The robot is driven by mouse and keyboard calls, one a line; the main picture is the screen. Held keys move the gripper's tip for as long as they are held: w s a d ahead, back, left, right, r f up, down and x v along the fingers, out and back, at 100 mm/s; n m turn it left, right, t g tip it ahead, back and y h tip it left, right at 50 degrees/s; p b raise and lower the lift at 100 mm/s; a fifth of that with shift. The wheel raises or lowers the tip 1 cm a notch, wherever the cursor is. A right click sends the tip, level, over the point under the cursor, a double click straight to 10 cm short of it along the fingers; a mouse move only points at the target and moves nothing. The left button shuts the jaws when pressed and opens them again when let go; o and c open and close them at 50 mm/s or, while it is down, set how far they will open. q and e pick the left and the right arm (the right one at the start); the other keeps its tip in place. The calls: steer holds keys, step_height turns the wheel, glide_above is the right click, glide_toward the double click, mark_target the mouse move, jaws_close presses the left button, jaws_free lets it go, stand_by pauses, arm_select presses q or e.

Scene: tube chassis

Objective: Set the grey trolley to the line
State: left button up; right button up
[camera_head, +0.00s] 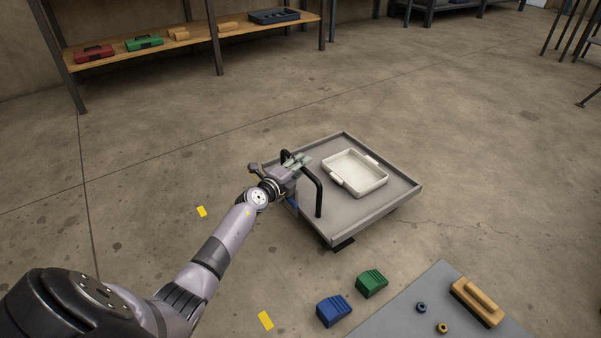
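The grey trolley (390,203) is a low, flat platform with a raised rim, standing on the floor at the middle right. Its black push handle (313,189) rises at its left end. My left gripper (297,163) is at this handle and covers part of its top bar. Whether its fingers are closed on the bar I cannot tell. Two short yellow strips lie on the floor left of the trolley, a farther one (202,211) and a nearer one (265,320); no continuous line shows between them. My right gripper is not in view.
A white tray (342,164) sits on the trolley. A blue block (333,311) and a green block (371,283) lie in front, near a grey mat (408,309) with a wooden brush-like block (477,302). A shelf (110,62) stands far left. Floor behind the trolley is clear.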

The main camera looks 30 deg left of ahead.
arm_select(q)
steer(key=shift+w, duration=0.3)
steer(key=shift+c, duration=0.4)
jaws_close()
stand_by(0.4)
